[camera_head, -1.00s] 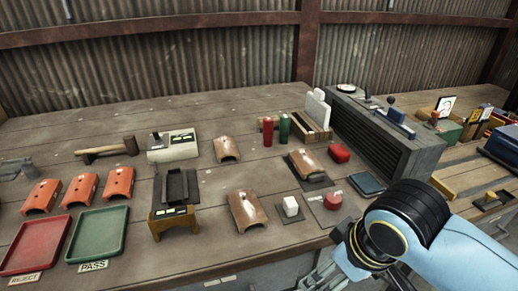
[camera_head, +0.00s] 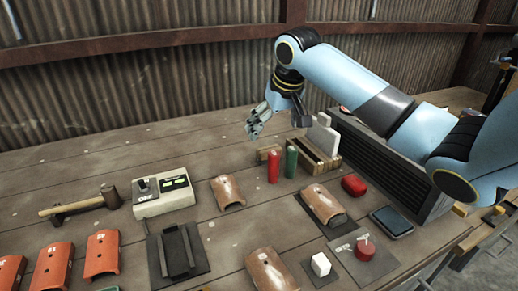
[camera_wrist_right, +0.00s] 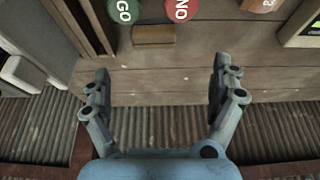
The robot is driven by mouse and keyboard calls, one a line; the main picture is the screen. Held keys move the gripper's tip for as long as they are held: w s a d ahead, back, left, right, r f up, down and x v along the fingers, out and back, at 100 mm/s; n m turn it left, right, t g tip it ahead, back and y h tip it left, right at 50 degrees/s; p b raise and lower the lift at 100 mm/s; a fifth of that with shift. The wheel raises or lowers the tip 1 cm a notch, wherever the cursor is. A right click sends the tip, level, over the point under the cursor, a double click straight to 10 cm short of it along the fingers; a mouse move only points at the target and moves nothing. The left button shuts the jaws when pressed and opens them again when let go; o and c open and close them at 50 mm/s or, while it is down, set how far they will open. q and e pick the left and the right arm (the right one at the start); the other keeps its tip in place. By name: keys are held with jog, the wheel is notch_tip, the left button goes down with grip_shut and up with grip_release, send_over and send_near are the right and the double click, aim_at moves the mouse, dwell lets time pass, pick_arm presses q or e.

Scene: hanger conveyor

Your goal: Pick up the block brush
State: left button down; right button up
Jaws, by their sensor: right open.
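The block brush appears to be the small brown wooden block (camera_head: 266,153) at the back of the bench, behind the red cylinder. It also shows in the right wrist view (camera_wrist_right: 154,36), near the top between the fingers; its bristles cannot be made out. My right gripper (camera_head: 256,128) is open and empty, above and behind the block. In the wrist view its two fingers (camera_wrist_right: 158,78) stand wide apart, wider than the block, and touch nothing. My left gripper is not in view.
A red cylinder (camera_head: 273,167) and a green cylinder (camera_head: 291,162) stand just in front of the block. A wooden crate (camera_head: 318,164) with pale pieces is at its right. A curved brown part (camera_head: 228,192) lies at front left. The bench behind is clear up to the corrugated wall.

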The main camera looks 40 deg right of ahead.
aim_at(270, 149)
jog(key=x, duration=0.4)
jog(key=shift+w+d+f, duration=0.1)
jog(key=shift+f, duration=0.2)
jog(key=shift+w+f, duration=0.1)
jog(key=shift+f, duration=0.15)
jog(key=x, duration=0.5)
jog(key=shift+d, duration=0.35)
jog(key=shift+s, duration=0.2)
jog(key=shift+c, duration=2.8)
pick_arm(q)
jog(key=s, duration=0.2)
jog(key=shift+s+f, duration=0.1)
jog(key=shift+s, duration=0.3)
pick_arm(e)
jog(key=c, duration=0.7)
